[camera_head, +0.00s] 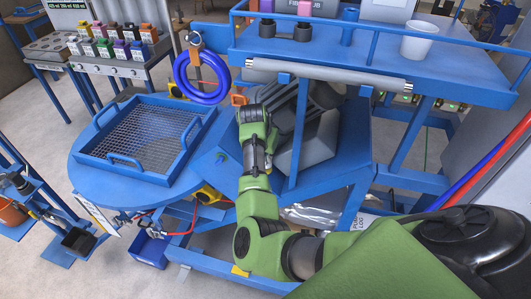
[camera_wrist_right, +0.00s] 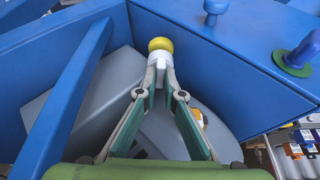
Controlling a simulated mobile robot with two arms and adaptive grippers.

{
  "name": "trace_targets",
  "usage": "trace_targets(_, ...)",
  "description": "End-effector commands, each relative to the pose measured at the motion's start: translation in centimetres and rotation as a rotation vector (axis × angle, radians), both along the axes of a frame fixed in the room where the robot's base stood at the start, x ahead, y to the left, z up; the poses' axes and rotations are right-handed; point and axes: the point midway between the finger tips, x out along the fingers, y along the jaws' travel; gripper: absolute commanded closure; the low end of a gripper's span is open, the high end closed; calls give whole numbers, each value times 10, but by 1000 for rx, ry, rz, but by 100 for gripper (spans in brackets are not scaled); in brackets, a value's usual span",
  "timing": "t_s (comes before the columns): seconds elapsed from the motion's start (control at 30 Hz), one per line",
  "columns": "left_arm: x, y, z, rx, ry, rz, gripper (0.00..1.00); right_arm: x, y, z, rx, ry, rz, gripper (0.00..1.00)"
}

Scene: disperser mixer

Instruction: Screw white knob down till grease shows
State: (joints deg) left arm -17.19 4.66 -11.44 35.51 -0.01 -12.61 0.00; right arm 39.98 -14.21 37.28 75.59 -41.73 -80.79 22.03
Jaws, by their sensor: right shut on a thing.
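The white knob (camera_wrist_right: 160,59) shows in the right wrist view against the blue machine frame. A rounded yellow piece (camera_wrist_right: 160,44) sits at its far end; I cannot tell whether it is grease or a cap. My right gripper (camera_wrist_right: 160,69) is shut on the white knob, one fingertip on each side. In the head view my right arm reaches in from the lower right to the machine, with the right gripper near the blue frame (camera_head: 343,180). The knob cannot be made out there. My left gripper is not in view.
Blue bars and panels stand close around the right gripper. A round blue table (camera_head: 90,170) with a mesh tray (camera_head: 190,140) stands left; a blue hose coil (camera_head: 201,98) hangs behind.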

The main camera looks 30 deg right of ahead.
Motion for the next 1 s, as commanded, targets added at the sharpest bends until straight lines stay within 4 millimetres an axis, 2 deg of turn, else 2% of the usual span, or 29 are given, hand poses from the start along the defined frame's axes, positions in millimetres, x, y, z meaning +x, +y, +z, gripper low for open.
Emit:
trace_targets(0.13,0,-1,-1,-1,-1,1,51,1,-2,0,-5,-3,-2,100)
trace_targets(0.2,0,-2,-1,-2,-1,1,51,1,-2,0,-5,-3,-2,79)
trace_targets(0.23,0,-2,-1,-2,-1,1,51,1,-2,0,-5,-3,-2,75)
trace_targets(0.63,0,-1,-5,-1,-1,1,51,1,0,-2,-2,-2,-14,75)
trace_targets(1.0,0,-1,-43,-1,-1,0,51,3,1,-5,0,-4,-201,75)
